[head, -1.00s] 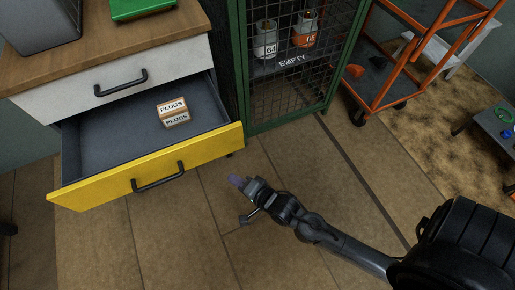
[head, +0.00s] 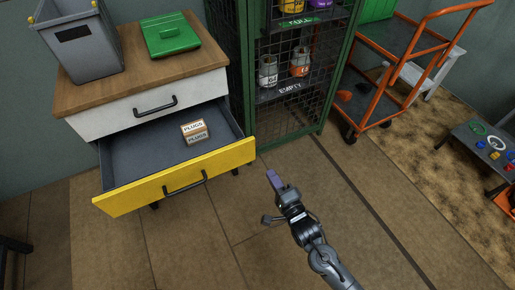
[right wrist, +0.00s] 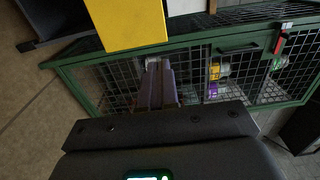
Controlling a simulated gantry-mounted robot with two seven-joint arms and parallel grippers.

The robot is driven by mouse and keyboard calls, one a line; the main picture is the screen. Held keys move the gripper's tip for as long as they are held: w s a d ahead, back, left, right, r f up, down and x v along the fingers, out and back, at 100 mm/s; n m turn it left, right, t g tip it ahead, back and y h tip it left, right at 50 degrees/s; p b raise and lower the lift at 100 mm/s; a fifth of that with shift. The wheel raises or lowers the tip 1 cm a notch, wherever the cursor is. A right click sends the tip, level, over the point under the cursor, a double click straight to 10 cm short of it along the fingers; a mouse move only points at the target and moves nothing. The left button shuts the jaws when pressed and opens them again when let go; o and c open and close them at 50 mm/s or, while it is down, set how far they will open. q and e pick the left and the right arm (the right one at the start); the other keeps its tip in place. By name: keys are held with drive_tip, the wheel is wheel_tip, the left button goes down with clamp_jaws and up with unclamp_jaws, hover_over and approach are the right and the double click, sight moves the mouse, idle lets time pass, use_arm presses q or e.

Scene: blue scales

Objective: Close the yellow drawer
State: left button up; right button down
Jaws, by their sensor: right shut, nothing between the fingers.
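The yellow drawer (head: 150,195) is pulled out of a cabinet with a wooden top. Its grey inside holds a small box labelled PLUGS (head: 194,131). A black bar handle (head: 186,184) is on its front. The yellow front also shows at the top of the right wrist view (right wrist: 125,25). My right gripper (head: 272,177) is shut and empty, just right of the drawer front's right end and apart from it in the head view. Its purple fingers (right wrist: 157,85) show together in the right wrist view. My left gripper is not in view.
A white drawer (head: 150,103) above is shut. A grey bin (head: 80,45) and a green case (head: 171,35) stand on the wooden top (head: 130,75). A green mesh locker (head: 300,122) stands right of the cabinet. An orange cart (head: 385,85) is farther right. The floor in front is clear.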

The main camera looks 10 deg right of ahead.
sight(250, 144)
drive_tip(key=b+x, duration=0.2)
drive_tip(key=x, duration=0.1)
drive_tip(key=b+x, duration=0.1)
drive_tip(key=x, duration=0.3)
drive_tip(key=b+x, duration=0.2)
drive_tip(key=x, duration=0.1)
drive_tip(key=shift+w+a+f+b, duration=0.2)
drive_tip(key=shift+a+f+b, duration=0.1)
drive_tip(key=shift+a+b, duration=0.05)
drive_tip(key=shift+w+a, duration=0.15)
drive_tip(key=shift+w, duration=0.25)
drive_tip(key=shift+w+b, duration=0.25)
drive_tip(key=shift+b, duration=0.15)
drive_tip(key=shift+w+r, duration=0.15)
drive_tip(key=shift+w, duration=0.25)
drive_tip(key=shift+a, duration=0.1)
